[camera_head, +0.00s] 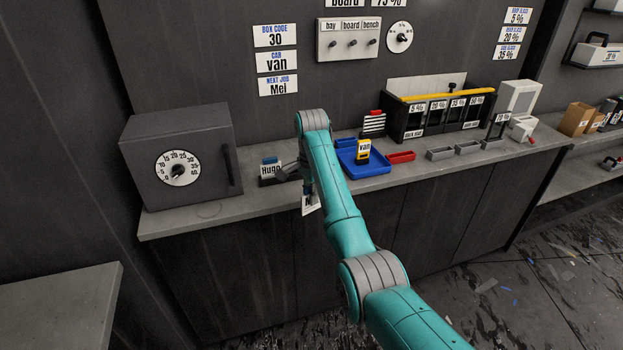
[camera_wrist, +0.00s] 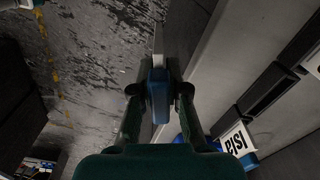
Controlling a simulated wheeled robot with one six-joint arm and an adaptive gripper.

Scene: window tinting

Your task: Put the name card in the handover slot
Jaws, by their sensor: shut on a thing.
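My gripper (camera_wrist: 159,92) is shut on the blue grip of a name card (camera_wrist: 157,104). In the head view the white card (camera_head: 311,204) hangs below my gripper, in front of the counter edge; a letter like "M" shows, the rest is hidden. A card reading "Hugo" (camera_head: 270,168) stands in a dark holder on the counter, left of my gripper. A card reading "Isla" (camera_wrist: 237,140) shows at lower right in the wrist view. I cannot tell which holder is the handover slot. The wall sign NEXT JOB (camera_head: 278,85) reads "Mei".
A grey box with a dial (camera_head: 180,160) stands at the counter's left. A blue tray (camera_head: 375,167) with a yellow "van" tag (camera_head: 363,151) and a red tray (camera_head: 401,157) lie right of my arm. Bare counter (camera_head: 225,208) lies between the box and the Hugo card.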

